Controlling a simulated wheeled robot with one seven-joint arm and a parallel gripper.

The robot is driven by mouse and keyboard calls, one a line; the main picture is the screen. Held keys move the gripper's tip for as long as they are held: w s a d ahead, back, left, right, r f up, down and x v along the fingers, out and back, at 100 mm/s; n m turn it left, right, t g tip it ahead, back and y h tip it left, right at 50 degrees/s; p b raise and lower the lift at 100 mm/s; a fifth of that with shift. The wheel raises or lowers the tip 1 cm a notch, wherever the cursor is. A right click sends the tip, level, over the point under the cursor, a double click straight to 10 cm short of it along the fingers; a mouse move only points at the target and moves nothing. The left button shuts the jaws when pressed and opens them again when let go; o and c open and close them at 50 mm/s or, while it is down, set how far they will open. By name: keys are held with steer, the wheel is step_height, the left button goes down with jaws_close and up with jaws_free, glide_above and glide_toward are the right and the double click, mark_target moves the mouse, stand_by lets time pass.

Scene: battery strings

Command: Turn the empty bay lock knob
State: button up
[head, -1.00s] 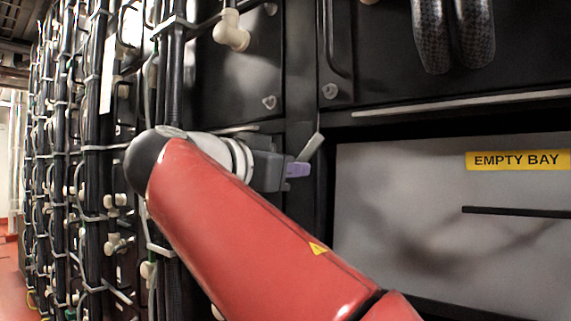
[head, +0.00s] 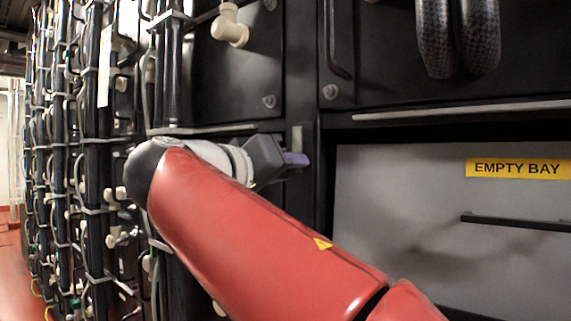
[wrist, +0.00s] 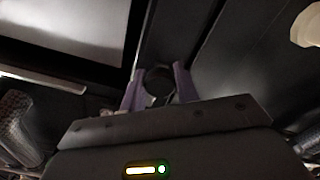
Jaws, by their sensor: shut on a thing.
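My gripper (head: 296,159), with purple fingertips, is at the dark post left of the empty bay. In the wrist view my gripper (wrist: 158,90) has its fingertips on both sides of the dark round lock knob (wrist: 158,78) and is shut on it. In the head view a light grey bar (head: 297,137), seemingly part of the knob, stands upright just above the fingertips. The rest of the knob is hidden there by my gripper. The empty bay's grey panel (head: 400,190) carries a yellow "EMPTY BAY" label (head: 518,168).
A black handle (head: 515,220) sticks out across the bay panel. Thick braided hoses (head: 457,40) hang at the upper right. Cable bundles and pale connectors (head: 229,25) line the racks on the left, close to my arm.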

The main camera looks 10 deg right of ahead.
steer(key=shift+n, duration=0.3)
steer(key=o, duration=1)
steer(key=shift+c, duration=0.2)
steer(key=shift+a, duration=0.1)
steer(key=v, duration=0.7)
steer(key=shift+s+a, duration=0.25)
steer(key=shift+s, duration=0.05)
